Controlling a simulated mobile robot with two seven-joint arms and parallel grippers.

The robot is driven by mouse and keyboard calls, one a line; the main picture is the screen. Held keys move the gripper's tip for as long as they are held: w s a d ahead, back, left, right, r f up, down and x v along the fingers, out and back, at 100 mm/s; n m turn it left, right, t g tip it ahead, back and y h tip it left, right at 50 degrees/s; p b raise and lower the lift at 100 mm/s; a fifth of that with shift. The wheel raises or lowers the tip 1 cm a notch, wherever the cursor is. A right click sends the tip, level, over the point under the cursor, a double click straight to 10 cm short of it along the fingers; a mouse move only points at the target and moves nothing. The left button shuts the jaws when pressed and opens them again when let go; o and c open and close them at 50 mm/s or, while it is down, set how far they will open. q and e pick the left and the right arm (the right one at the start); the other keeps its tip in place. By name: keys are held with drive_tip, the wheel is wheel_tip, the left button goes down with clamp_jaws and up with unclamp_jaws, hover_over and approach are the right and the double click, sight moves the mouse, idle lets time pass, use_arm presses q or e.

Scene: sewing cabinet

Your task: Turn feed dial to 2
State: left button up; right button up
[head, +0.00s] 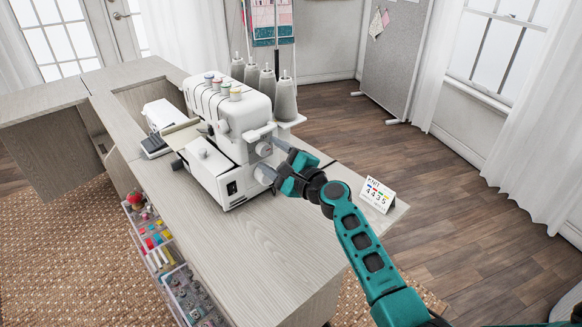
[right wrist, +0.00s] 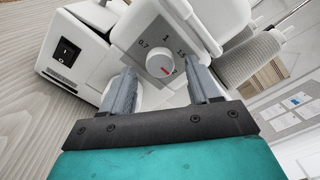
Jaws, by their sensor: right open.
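The feed dial (right wrist: 160,64) is a round white knob on a grey plate on the side of the white sewing machine (head: 214,178). In the right wrist view the plate shows 0.7, 1 and 1.5. A red mark on the knob points to the lower right, past 1.5, beside a small label I cannot read clearly. My right gripper (head: 273,160) is open at the machine's side. Its two fingers (right wrist: 160,90) stand left and right of the knob, with visible space on both sides; I cannot tell how far their tips reach. My left gripper is out of view.
Thread cones (head: 285,97) stand behind the machine. A small card (head: 377,195) reading KNIT stands at the cabinet's right edge. Clear drawers (head: 160,250) with sewing supplies are open at the front. The near cabinet top (head: 270,250) is clear.

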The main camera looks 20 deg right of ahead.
drive_tip(key=v, duration=1.2)
drive_tip(key=s+a+f+n+g, duration=0.2)
drive_tip(key=s+n+g, duration=0.1)
drive_tip(key=s+n, duration=0.1)
drive_tip(key=s+a+f+n+g, duration=0.3)
drive_tip(key=s+n, duration=0.2)
drive_tip(key=n, duration=0.1)
drive_tip(key=s+a+f+n+g, duration=0.2)
drive_tip(key=s+a+n, duration=0.1)
drive_tip(key=s+n, duration=0.2)
drive_tip(key=shift+s+a+f+g, duration=0.15)
drive_tip(key=shift+s+f+g, duration=0.05)
drive_tip(key=shift+f+g, duration=0.2)
drive_tip(key=s+d+f+n+g+h, duration=0.1)
drive_tip(key=s+d+n+g+h, duration=0.2)
drive_tip(key=s, duration=0.4)
drive_tip(key=s+d+f+n+g+h, duration=0.1)
drive_tip(key=s+d+n+g+h, duration=0.15)
drive_tip(key=s+n, duration=0.35)
drive_tip(key=w+a+f+t+y+p, duration=0.1)
drive_tip(key=w+a+f+t, duration=0.1)
drive_tip(key=w+f+t, duration=0.4)
drive_tip(key=shift+w+a+f+t, duration=0.3)
drive_tip(key=shift+w+f+t, duration=0.05)
drive_tip(key=shift+f+t, duration=0.7)
drive_tip(key=shift+r, duration=0.1)
